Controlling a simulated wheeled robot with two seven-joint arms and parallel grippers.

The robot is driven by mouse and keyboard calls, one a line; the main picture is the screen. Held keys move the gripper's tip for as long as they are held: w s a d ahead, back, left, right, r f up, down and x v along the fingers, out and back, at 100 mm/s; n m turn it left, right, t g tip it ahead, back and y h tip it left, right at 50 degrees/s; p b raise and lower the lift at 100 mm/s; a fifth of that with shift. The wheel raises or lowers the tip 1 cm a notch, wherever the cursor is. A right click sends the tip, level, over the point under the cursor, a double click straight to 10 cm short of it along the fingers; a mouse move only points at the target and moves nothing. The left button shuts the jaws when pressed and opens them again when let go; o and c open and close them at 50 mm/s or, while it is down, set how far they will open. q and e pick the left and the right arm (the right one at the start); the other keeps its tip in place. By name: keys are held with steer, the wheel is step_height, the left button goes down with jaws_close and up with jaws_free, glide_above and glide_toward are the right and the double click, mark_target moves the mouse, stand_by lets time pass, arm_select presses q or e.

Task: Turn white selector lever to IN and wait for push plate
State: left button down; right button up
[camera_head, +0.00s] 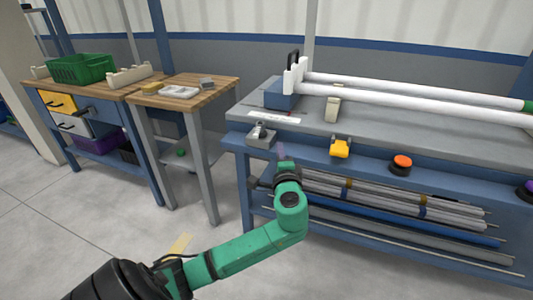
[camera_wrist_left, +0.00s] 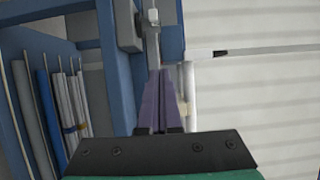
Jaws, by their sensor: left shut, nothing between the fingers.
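The selector is a small grey box (camera_head: 260,138) with a short pale lever (camera_head: 261,128) on top, at the front left of the blue bench. Its exact setting is too small to tell. My left gripper (camera_head: 281,150) is just right of the box, apart from it in the head view. Its purple fingers are shut and empty in the left wrist view (camera_wrist_left: 159,100), tips close to a grey fitting (camera_wrist_left: 129,25) that looks like the selector. The white push plate (camera_head: 294,78) with a black handle stands behind, at the left ends of two white pipes (camera_head: 400,95).
A yellow part (camera_head: 340,148) and an orange button (camera_head: 401,164) sit along the bench's front rail. Several pipes (camera_head: 390,205) lie on the rack below. A wooden table (camera_head: 215,88) and a green crate (camera_head: 80,68) stand left, with a floor gap before the bench.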

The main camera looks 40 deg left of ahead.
mark_target(259, 130)
arm_select(q)
steer(key=w+a, duration=0.1)
steer(key=a, duration=0.4)
steer(key=w+a, duration=0.1)
steer(key=a, duration=0.2)
steer(key=shift+w+a+f, duration=0.1)
steer(key=shift+w+f, duration=0.15)
steer(key=shift+w, duration=0.05)
arm_select(e)
steer(key=shift+w+r, duration=0.1)
steer(key=shift+r, duration=0.05)
arm_select(q)
steer(key=shift+w, duration=0.1)
